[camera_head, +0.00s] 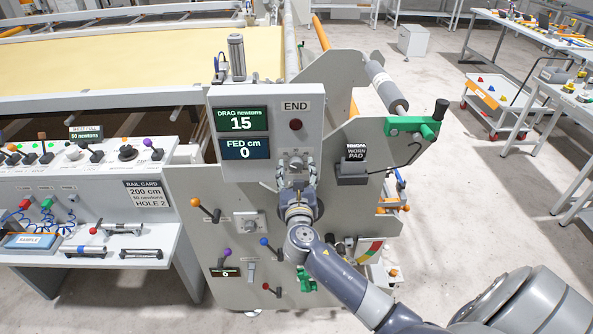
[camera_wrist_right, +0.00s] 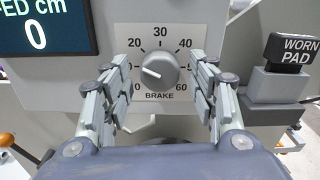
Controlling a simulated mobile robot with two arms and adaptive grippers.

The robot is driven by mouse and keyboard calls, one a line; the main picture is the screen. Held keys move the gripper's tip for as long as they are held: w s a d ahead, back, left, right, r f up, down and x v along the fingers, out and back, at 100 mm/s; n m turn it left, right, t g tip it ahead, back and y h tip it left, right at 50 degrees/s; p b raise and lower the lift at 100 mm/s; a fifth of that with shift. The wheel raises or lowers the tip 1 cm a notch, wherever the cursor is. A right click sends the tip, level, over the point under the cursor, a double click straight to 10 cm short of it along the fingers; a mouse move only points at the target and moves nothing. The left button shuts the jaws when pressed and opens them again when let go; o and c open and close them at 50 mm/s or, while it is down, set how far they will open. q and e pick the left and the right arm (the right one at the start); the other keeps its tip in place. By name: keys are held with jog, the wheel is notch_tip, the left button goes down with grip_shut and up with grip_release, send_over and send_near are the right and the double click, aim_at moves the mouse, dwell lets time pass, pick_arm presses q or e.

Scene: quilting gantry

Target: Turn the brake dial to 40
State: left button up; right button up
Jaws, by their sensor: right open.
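The brake dial (camera_wrist_right: 160,70) is a round grey knob on a white scale plate marked BRAKE in the right wrist view. Its white pointer mark points left and slightly up, toward the mark just below 20, whose label is partly hidden by a finger. The 40 mark (camera_wrist_right: 185,43) is at its upper right. My right gripper (camera_wrist_right: 164,66) is open, with one finger on each side of the dial and visible gaps between. In the head view the right gripper (camera_head: 296,174) is upright before the panel, just below the dial (camera_head: 296,162). My left gripper is not in view.
A display (camera_head: 241,134) above left reads DRAG 15 newtons and FED 0 cm. A red END button (camera_head: 296,124) sits above the dial. A WORN PAD block (camera_head: 353,165) juts out at right. Several coloured levers and another knob (camera_head: 249,226) are on the lower panel.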

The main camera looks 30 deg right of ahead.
jog(key=c, duration=0.9)
jog(key=shift+c, duration=0.8)
jog(key=m+b, duration=0.2)
jog(key=m, duration=0.3)
jog(key=shift+m, duration=0.3)
jog(key=m+b, duration=0.2)
jog(key=m, duration=0.3)
jog(key=shift+a+b, duration=0.1)
jog(key=shift+b, duration=0.2)
jog(key=m+b, duration=0.2)
jog(key=m, duration=0.4)
jog(key=m+b, duration=0.2)
jog(key=m, duration=0.2)
jog(key=shift+r+m, duration=0.1)
jog(key=shift+m, duration=0.6)
